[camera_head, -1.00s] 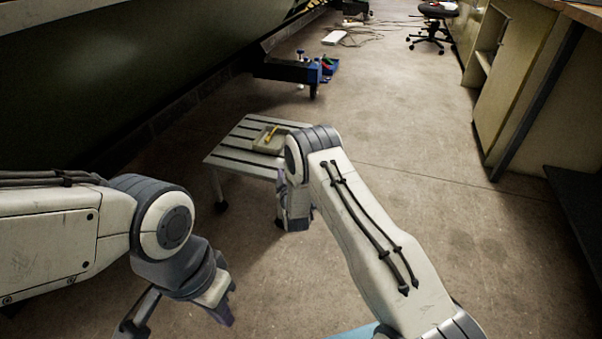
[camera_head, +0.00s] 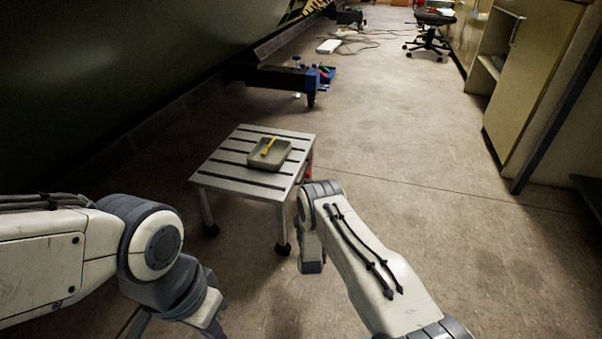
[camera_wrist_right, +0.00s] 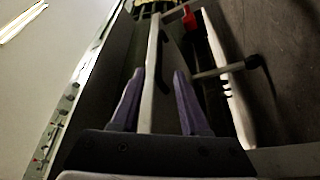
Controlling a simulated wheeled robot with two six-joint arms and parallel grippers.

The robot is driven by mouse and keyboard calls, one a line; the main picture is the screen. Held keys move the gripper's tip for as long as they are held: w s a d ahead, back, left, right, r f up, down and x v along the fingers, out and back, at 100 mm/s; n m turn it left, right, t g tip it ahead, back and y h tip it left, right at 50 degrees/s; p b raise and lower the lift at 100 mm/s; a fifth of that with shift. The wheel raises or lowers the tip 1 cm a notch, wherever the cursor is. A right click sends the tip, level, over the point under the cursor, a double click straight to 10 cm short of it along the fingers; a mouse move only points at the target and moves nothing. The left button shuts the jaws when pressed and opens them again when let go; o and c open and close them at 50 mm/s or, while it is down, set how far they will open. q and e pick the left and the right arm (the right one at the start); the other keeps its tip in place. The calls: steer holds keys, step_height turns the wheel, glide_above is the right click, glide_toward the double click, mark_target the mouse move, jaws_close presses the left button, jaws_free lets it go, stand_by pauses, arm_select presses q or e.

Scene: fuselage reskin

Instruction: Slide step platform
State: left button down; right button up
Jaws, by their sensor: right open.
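The step platform (camera_head: 225,175) is a low grey slatted table on castered legs, upright on the floor ahead of me. A shallow tray (camera_head: 284,160) with a yellow-handled tool (camera_head: 268,146) lies on its top. My right arm is at the platform's near right corner, its gripper largely hidden behind my wrist in the head view. In the right wrist view the right gripper (camera_wrist_right: 158,72) is open, and a pale bar of the platform (camera_wrist_right: 150,80) runs between its purple fingers; contact cannot be told. My left gripper (camera_head: 208,322) is low, left of the platform, partly cut off.
The large dark fuselage side (camera_head: 110,70) runs along the left. Cabinets (camera_head: 530,90) line the right, with an office chair (camera_head: 430,35) far back.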

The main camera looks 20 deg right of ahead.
mark_target(304, 173)
steer(key=b+x, duration=0.2)
steer(key=x, duration=0.2)
steer(key=b+x, duration=0.3)
steer(key=x, duration=0.1)
steer(key=shift+w+d, duration=0.3)
steer(key=shift+w+d+r, duration=0.1)
steer(key=shift+w+r, duration=0.05)
steer(key=shift+w, duration=0.3)
jaws_close()
steer(key=shift+a+r, duration=0.15)
steer(key=shift+a, duration=0.05)
stand_by(0.4)
